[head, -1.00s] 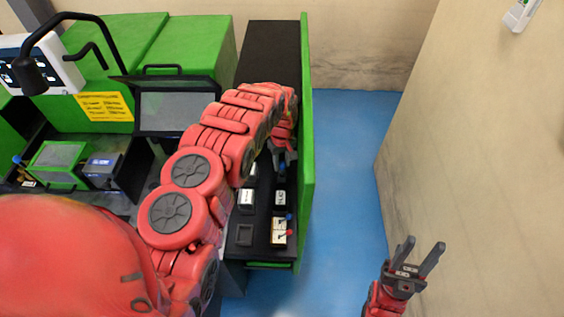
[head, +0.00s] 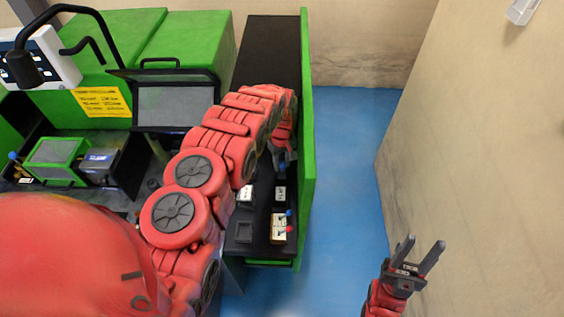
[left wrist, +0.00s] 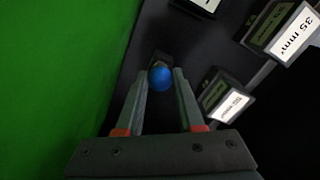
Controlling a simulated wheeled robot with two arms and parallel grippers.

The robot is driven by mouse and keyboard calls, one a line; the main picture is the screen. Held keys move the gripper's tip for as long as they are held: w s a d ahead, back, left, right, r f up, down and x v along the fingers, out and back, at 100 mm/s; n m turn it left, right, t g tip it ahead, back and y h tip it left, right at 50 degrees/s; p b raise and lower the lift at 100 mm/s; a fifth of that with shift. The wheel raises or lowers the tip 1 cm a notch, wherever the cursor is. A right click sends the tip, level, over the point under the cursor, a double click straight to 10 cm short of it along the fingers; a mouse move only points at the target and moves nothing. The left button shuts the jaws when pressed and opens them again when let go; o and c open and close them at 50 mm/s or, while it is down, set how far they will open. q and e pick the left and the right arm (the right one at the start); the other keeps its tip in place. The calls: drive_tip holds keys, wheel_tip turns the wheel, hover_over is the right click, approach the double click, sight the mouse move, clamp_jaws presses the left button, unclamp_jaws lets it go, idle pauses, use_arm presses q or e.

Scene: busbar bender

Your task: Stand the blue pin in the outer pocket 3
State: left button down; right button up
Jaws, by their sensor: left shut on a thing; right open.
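My left gripper (left wrist: 160,74) is shut on the blue pin (left wrist: 161,78), whose round blue head shows between the fingertips in the left wrist view. Its lower part is hidden behind the head, so I cannot tell whether it is in a pocket. A dark raised block (left wrist: 158,59) shows just beyond the head. In the head view my left gripper (head: 282,158) is over the black tray (head: 262,215), beside the green wall, partly hidden by my arm. Which pocket is outer pocket 3 I cannot tell. My right gripper (head: 417,255) is open and empty at lower right.
A tall green panel (head: 307,150) runs along the tray's right side. An empty square pocket (head: 243,232) is at the front left. Blue floor (head: 350,180) is clear.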

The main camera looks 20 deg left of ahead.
sight(282, 163)
use_arm(q)
drive_tip(key=shift+f, duration=0.2)
drive_tip(key=shift+c, duration=2.3)
unclamp_jaws()
drive_tip(key=shift+r, duration=0.1)
drive_tip(key=shift+r+b, duration=0.4)
drive_tip(key=shift+r, duration=0.2)
wheel_tip(282, 163, up, 4)
drive_tip(key=shift+f+b, duration=0.1)
drive_tip(key=shift+b, duration=0.7)
wheel_tip(282, 163, up, 3)
drive_tip(key=shift+f+p, duration=0.1)
drive_tip(key=shift+p, duration=0.45)
wheel_tip(282, 163, up, 10)
drive_tip(key=p, duration=0.8)
drive_tip(key=shift+f+p, duration=0.25)
drive_tip(key=shift+p, duration=0.15)
drive_tip(key=shift+s+a+f, duration=0.1)
drive_tip(key=shift+s, duration=0.05)
